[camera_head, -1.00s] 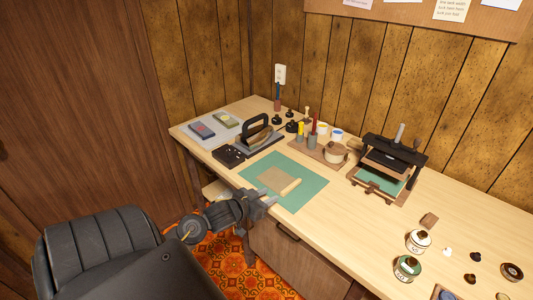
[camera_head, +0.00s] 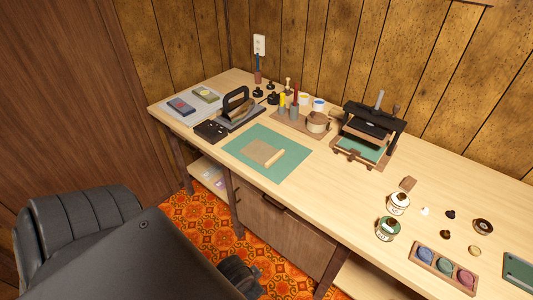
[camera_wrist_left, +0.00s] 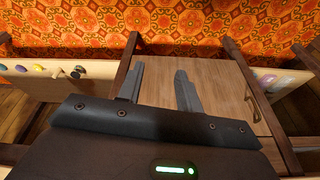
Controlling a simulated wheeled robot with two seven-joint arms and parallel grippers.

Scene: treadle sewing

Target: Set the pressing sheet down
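The tan pressing sheet (camera_head: 258,151) lies flat on the green mat (camera_head: 289,142) near the front of the workbench. A pale stick-like piece (camera_head: 275,158) lies along its right edge. No gripper touches the sheet. My left gripper (camera_wrist_left: 160,68) is open in the left wrist view, with nothing between its fingers, in front of the bench's wooden cabinet door. My right gripper is not in view.
A black press (camera_head: 367,132) stands right of the mat. A black-handled tool (camera_head: 238,108) and a dark tray (camera_head: 211,131) stand to its left. Jars (camera_head: 387,229) and a tray of coloured pads (camera_head: 444,266) are at the right front.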

